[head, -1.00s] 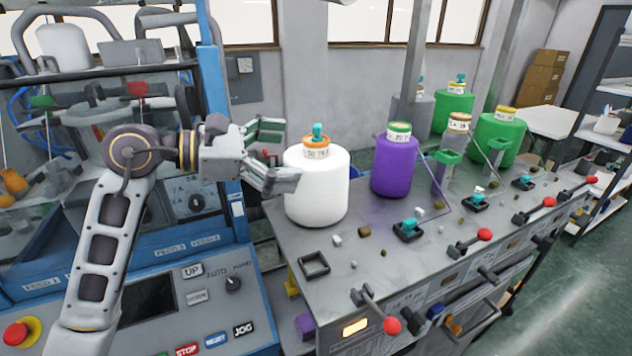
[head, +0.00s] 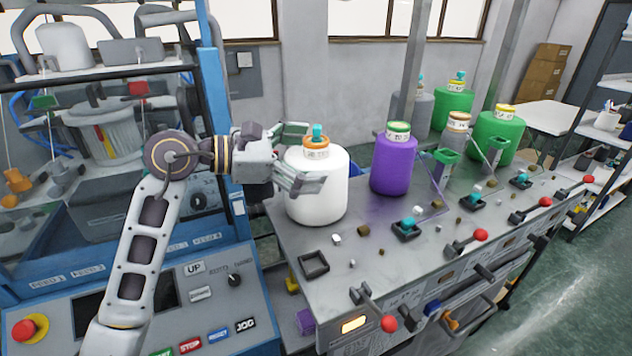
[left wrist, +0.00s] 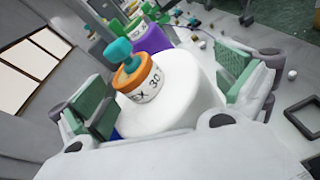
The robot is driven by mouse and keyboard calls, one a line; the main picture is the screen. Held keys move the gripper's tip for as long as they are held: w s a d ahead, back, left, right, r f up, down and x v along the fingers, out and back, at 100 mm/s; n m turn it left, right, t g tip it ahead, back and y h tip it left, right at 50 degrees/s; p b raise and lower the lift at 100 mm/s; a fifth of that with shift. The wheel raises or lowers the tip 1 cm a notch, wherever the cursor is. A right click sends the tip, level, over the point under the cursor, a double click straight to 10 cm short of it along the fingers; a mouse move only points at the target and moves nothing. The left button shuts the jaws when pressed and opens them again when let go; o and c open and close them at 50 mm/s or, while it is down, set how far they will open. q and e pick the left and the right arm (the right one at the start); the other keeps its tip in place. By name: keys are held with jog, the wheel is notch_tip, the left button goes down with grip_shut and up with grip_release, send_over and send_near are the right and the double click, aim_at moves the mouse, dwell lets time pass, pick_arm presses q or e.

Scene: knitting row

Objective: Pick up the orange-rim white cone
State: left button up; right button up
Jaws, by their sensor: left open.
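The white cone (head: 318,195) with an orange rim (head: 317,142) and a teal peg on top stands upright at the near left end of the grey bench. My left gripper (head: 306,157) is open, with one finger behind the cone and one in front of its left side. In the left wrist view the cone (left wrist: 180,100) fills the space between the two green-padded fingers of my left gripper (left wrist: 165,97). I cannot tell whether the fingers touch it. The cone's lower part is hidden in the wrist view. My right gripper is not in view.
A purple cone (head: 393,165) stands right of the white one, with green cones (head: 497,138) farther back. The grey bench (head: 345,268) carries levers with red knobs (head: 388,324), small clamps and loose bits. A blue machine with a control panel (head: 185,310) is at left.

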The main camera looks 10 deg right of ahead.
pick_arm(q)
jog(key=shift+c, duration=1.3)
jog(key=c, duration=1.2)
jog(key=shift+c, duration=1.2)
jog(key=shift+r, duration=0.1)
jog(key=shift+c, duration=0.2)
jog(key=shift+r, duration=0.2)
